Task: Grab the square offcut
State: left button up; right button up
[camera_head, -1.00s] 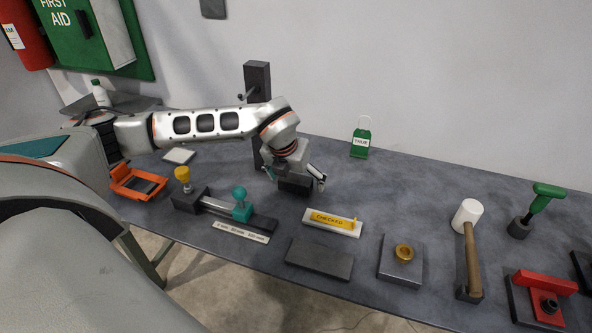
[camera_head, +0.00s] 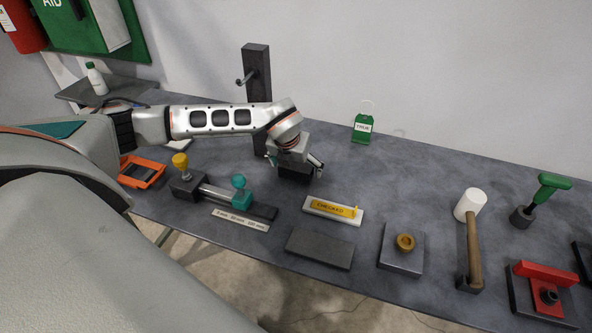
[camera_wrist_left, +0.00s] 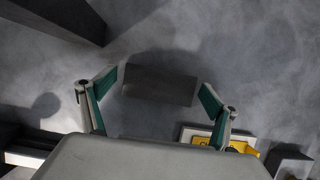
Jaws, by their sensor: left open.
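A dark grey block (camera_wrist_left: 160,85), which looks like the offcut, lies on the grey table. In the left wrist view it sits centred between the spread fingers of my left gripper (camera_wrist_left: 159,86), with a gap on each side. In the head view the block (camera_head: 296,173) shows just below my left gripper (camera_head: 295,163), partly covered by it. The gripper is open and points down over the block. How high the fingertips are above the table is hard to tell. My right gripper is not in view.
A dark post (camera_head: 257,75) with a handle stands behind the gripper. A slide fixture with teal knob (camera_head: 239,182) is at left, and a yellow CHECKED label on a white holder (camera_head: 318,213) is in front. A dark plate (camera_head: 320,248) and a mallet (camera_head: 473,240) lie further right.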

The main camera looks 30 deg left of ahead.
pick_arm(q)
jog(key=c, duration=1.5)
